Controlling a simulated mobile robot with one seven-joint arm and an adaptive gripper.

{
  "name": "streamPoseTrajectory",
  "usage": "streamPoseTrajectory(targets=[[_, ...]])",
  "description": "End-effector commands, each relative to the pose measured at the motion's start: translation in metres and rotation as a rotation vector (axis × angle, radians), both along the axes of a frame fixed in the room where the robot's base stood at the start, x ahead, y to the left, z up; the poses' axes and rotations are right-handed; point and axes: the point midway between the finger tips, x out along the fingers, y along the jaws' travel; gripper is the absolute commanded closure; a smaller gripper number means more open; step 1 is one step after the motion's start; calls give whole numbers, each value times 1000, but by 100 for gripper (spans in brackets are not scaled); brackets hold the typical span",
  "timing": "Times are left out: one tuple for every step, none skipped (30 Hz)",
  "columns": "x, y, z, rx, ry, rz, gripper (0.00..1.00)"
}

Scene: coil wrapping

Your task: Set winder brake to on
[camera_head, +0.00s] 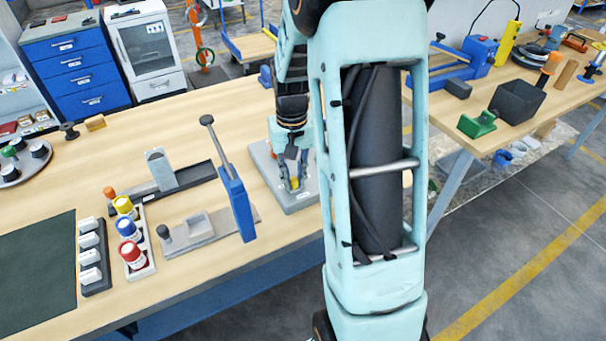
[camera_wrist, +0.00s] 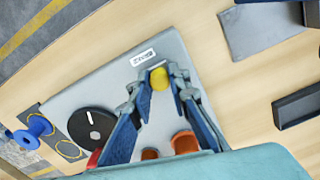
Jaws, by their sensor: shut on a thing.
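The winder (camera_head: 305,203) shows as a grey plate on the bench, partly hidden by my arm. In the wrist view the same grey plate (camera_wrist: 110,85) bears a white label, a black dial (camera_wrist: 91,124) with a white mark, orange posts (camera_wrist: 185,143) and a small yellow knob (camera_wrist: 159,78). My gripper (camera_wrist: 161,80) is shut on the yellow knob, its blue fingertips on either side. In the head view my gripper (camera_head: 294,184) points down over the plate. Whether the knob is the brake, and its setting, I cannot tell.
A blue upright lever piece (camera_head: 236,205) on a grey base stands close left of my gripper. Farther left are a dark rail (camera_head: 180,182) and colored spools (camera_head: 130,230). A blue spool (camera_wrist: 38,125) is beside the plate. Bare wood (camera_head: 60,195) lies farther left.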

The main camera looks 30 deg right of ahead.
Motion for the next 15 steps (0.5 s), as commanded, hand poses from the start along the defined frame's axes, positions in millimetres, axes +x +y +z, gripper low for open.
streamPoseTrajectory(targets=[[0,7,0,0,-1,5,100],[0,8,0,0,-1,4,100],[0,9,1,0,-1,2,100],[0,9,1,1,-1,1,100],[0,9,1,1,-1,1,100],[0,10,1,2,0,1,100],[0,10,1,2,0,1,100],[0,10,1,2,0,1,100],[0,10,1,2,0,2,100],[0,10,1,3,-1,2,81],[0,11,1,3,-1,2,78],[0,11,0,3,-1,2,74],[0,10,0,3,-1,2,70],[0,10,0,3,-1,2,67],[0,10,0,2,0,1,66]])
